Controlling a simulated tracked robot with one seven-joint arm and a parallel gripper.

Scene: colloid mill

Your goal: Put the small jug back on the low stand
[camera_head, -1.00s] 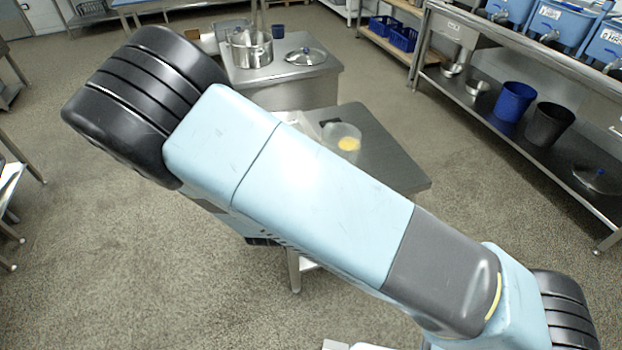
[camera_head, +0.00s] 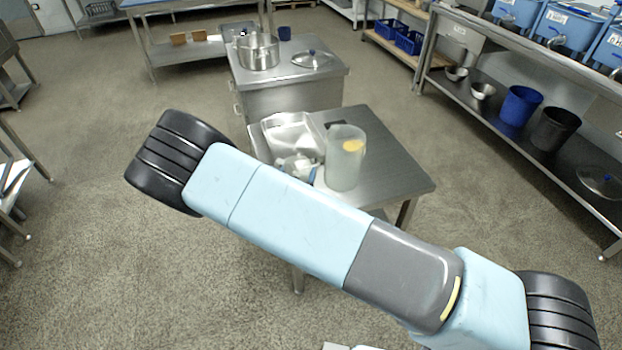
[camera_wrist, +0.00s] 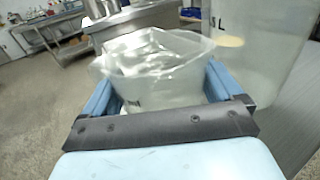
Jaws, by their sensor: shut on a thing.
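The small jug (camera_wrist: 160,62) is a clear, translucent vessel between the blue fingers of my gripper (camera_wrist: 162,92), which is shut on it. In the head view the jug (camera_head: 294,163) shows just above my arm, near the left side of a low steel stand (camera_head: 392,180); my gripper (camera_head: 300,170) is mostly hidden behind the arm. I cannot tell whether the jug's base touches anything. A larger translucent jug (camera_head: 345,165) with a yellow patch stands upright on the stand; it also shows close on the right in the wrist view (camera_wrist: 262,50).
Behind is a steel cabinet (camera_head: 290,97) with a pot (camera_head: 258,52) and a lid (camera_head: 311,59). The stand's right side is bare. A shelf bench (camera_head: 560,150) with buckets runs along the right.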

